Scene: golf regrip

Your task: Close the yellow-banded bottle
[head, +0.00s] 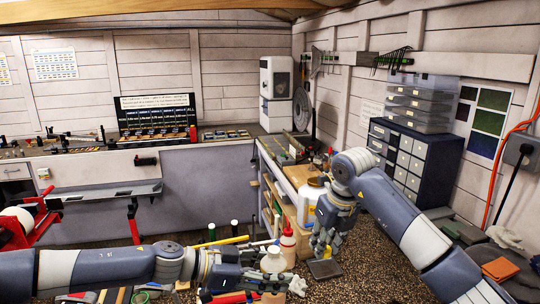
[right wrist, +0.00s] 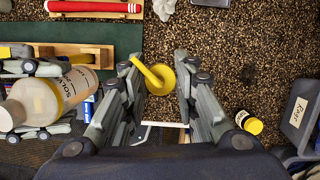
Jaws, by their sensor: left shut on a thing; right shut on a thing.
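A pale bottle labelled SOLVENT with a thin yellow band (right wrist: 70,88) lies across the left of the right wrist view, its pale round end toward the lower left. It appears to be the whitish bottle (head: 273,263) at my left gripper (head: 258,276) in the head view. My left gripper's fingers are shut around its body. My right gripper (right wrist: 165,75) is shut on a yellow disc-shaped piece with a stem (right wrist: 158,77), which looks like a cap.
A red-tipped squeeze bottle (head: 288,243) stands close behind the pale bottle. A white jug (head: 309,200) is beside my right wrist. A small yellow-topped jar (right wrist: 249,122) and a grey bin (right wrist: 300,110) are at the right of the wrist view. Speckled surface lies below.

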